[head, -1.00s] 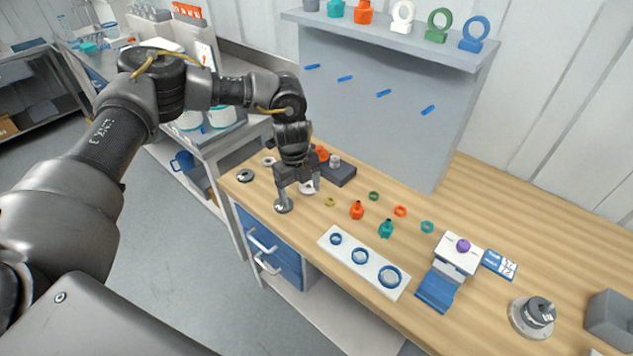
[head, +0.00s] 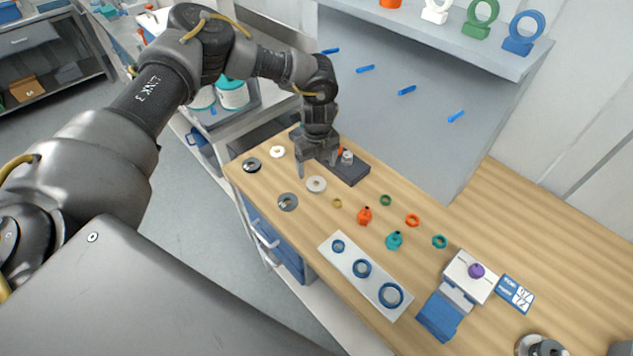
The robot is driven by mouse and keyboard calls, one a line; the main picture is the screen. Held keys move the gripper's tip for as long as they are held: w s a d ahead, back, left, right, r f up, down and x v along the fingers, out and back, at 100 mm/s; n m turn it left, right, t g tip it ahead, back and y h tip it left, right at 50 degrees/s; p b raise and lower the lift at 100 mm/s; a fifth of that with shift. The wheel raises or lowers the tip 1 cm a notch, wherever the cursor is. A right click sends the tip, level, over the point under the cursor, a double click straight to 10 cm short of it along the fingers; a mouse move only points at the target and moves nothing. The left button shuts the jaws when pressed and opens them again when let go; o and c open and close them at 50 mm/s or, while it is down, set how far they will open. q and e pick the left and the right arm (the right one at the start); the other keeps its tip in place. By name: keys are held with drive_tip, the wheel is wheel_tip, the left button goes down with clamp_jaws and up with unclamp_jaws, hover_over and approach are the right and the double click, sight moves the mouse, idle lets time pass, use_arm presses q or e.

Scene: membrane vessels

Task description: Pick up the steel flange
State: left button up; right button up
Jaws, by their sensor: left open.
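Several flat ring-shaped flanges lie at the left end of the wooden bench. A grey metallic one, which looks like the steel flange (head: 287,202), is nearest the front edge. A paler ring (head: 316,184) lies just behind it, to the right. A black ring (head: 251,165) and a white ring (head: 277,152) lie further left. My left gripper (head: 317,168) is open, pointing down, with its fingers behind the grey flange and close to the paler ring. No flange shows between its fingers; their exact height is hard to tell. My right gripper is not in view.
A dark block (head: 350,170) with small fittings stands close behind my left gripper. Small orange and teal fittings and coloured rings lie to the right. A white plate with blue rings (head: 339,262) lies along the front edge. A grey panel rises behind.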

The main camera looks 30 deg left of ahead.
sight(316, 186)
use_arm(q)
drive_tip(key=shift+f, duration=0.55)
drive_tip(key=shift+a+f, duration=0.1)
drive_tip(key=shift+f, duration=0.3)
wheel_tip(316, 186, down, 4)
drive_tip(key=p, duration=0.3)
drive_tip(key=shift+f, duration=0.15)
drive_tip(key=shift+a+f, duration=0.1)
drive_tip(key=shift+f, duration=0.25)
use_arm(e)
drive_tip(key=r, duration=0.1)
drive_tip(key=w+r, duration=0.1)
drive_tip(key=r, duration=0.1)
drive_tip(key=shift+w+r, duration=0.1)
use_arm(q)
drive_tip(key=shift+c, duration=0.4)
drive_tip(key=c, duration=1.2)
drive_tip(key=shift+o, duration=0.2)
drive_tip(key=shift+r, duration=0.1)
